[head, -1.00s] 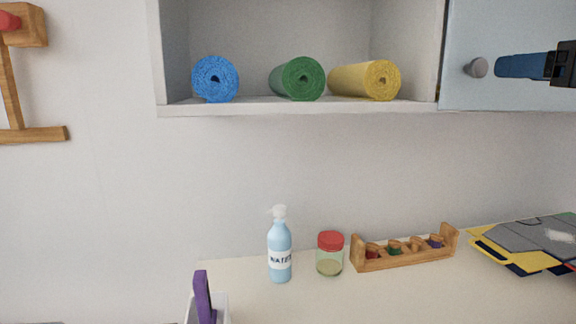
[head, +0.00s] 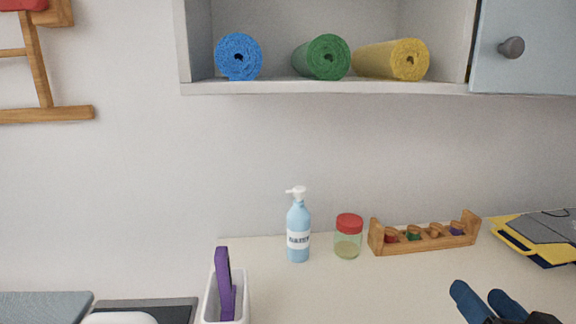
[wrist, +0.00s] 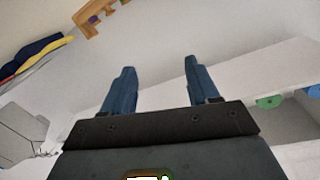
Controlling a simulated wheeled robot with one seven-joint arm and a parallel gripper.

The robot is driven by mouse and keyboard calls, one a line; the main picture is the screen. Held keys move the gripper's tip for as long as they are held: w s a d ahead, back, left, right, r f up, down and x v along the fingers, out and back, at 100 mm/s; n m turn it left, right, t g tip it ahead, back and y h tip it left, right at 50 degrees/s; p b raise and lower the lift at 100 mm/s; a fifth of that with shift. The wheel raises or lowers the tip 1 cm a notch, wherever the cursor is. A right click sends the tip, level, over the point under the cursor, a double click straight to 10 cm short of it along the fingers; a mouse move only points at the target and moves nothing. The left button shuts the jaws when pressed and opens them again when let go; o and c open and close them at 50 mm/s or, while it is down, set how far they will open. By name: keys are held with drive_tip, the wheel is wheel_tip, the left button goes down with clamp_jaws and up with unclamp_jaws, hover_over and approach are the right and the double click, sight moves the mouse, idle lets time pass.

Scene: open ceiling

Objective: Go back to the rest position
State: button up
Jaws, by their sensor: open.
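My gripper (head: 484,293) shows its two blue fingers low at the right in the head view, in front of the pale counter. In the wrist view my gripper (wrist: 158,75) has its fingers apart, with nothing between them. The cabinet door (head: 543,50) with its round grey knob (head: 511,47) is at the top right of the head view, away from my gripper. The door stands beside the cabinet's open compartment.
The cabinet shelf (head: 300,88) holds blue (head: 239,56), green (head: 321,57) and yellow (head: 393,60) rolls. Folders (head: 545,236) lie right.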

drive_tip(key=s+a+f+n+g, duration=0.1)
drive_tip(key=s+a+f, duration=0.2)
drive_tip(key=s+f, duration=0.35)
drive_tip(key=s+a+f, duration=0.3)
drive_tip(key=s, duration=0.6)
drive_tip(key=s+a+n+g+y, duration=0.1)
drive_tip(key=s+n, duration=0.2)
drive_tip(key=s, duration=1.2)
drive_tip(key=shift+s+a, duration=0.3)
drive_tip(key=shift+a, duration=0.1)
